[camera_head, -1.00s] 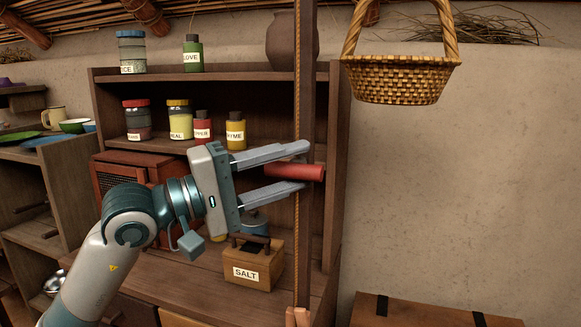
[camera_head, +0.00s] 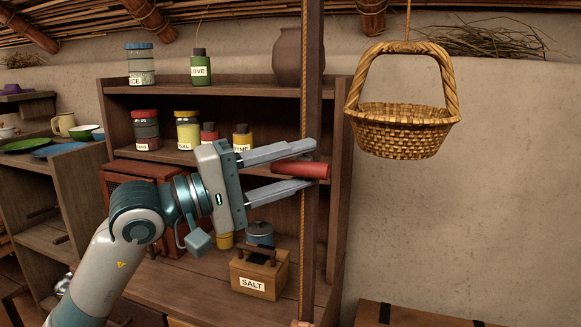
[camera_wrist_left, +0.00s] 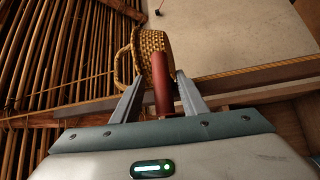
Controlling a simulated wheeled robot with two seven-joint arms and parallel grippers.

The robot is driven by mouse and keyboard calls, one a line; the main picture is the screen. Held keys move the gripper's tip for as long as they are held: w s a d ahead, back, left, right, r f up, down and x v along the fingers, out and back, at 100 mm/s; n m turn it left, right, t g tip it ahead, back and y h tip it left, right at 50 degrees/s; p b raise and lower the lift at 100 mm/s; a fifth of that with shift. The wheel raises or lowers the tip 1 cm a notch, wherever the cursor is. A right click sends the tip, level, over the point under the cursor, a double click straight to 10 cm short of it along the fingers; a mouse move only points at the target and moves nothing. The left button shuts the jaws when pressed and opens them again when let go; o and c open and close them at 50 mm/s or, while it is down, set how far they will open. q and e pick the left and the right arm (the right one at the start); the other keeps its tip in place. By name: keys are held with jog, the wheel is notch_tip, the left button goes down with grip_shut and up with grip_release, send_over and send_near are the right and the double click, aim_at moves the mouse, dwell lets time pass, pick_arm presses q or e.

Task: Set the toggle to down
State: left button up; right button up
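The toggle seems to be the red cylindrical handle (camera_head: 296,169), which sticks out from the dark upright post (camera_head: 312,225) at the shelf's right edge. My left gripper (camera_head: 312,164) is open, with one finger above the handle and one below it. In the left wrist view the handle (camera_wrist_left: 162,88) stands between the two fingers (camera_wrist_left: 160,92), with a gap showing on both sides. I cannot tell whether the lower finger touches it. My right gripper is in neither view.
A wicker basket (camera_head: 402,130) hangs from a rope right of the post. The shelf (camera_head: 225,97) holds several labelled jars and a clay pot (camera_head: 298,56). A wooden salt box (camera_head: 259,275) stands below my gripper. The wall at right is bare.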

pick_arm(q)
jog(key=b+v, duration=1.3)
jog(key=v, duration=0.7)
dwell(1.9)
jog(key=shift+s+b, duration=0.1)
jog(key=shift+b, duration=0.2)
dwell(0.5)
